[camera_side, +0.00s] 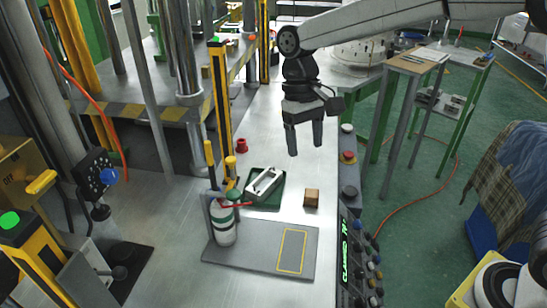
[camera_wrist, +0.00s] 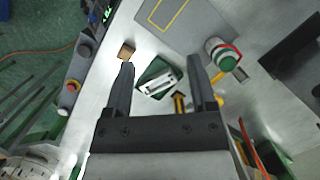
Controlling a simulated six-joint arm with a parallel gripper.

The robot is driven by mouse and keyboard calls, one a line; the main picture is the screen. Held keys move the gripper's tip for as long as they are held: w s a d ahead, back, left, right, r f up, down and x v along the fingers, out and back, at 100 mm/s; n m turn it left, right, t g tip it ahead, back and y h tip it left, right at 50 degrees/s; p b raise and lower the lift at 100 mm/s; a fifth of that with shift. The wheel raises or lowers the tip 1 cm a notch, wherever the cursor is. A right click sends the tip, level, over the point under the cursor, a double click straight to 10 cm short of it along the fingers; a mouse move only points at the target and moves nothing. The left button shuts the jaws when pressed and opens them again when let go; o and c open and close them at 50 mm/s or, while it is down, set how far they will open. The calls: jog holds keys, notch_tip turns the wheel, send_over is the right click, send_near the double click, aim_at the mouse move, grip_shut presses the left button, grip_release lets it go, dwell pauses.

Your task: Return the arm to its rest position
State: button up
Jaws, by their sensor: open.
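My gripper (camera_side: 305,148) hangs from my arm above the metal worktable (camera_side: 305,235), its fingers pointing down. The fingers are apart with nothing between them and touch nothing. In the wrist view my gripper (camera_wrist: 162,75) shows both fingers spread, with the table well below. A silver metal part on a green tray (camera_side: 250,197) lies below my gripper and to its left; the tray also shows in the wrist view (camera_wrist: 142,93). A small brown block (camera_side: 311,198) stands on the table to the right of the tray.
A grey plate with a yellow outline (camera_side: 265,258) lies at the front, with a white and green bottle (camera_side: 223,225) at its left. Yellow-black posts (camera_side: 221,100) and machine columns stand at the left. A control panel (camera_side: 358,262) runs along the table's right edge.

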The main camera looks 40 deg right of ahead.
jog(key=s+d+f+t, duration=0.5)
jog(key=s+d+f, duration=0.7)
jog(key=shift+s+d+f, duration=0.15)
jog(key=shift+s+f, duration=0.15)
dwell(0.8)
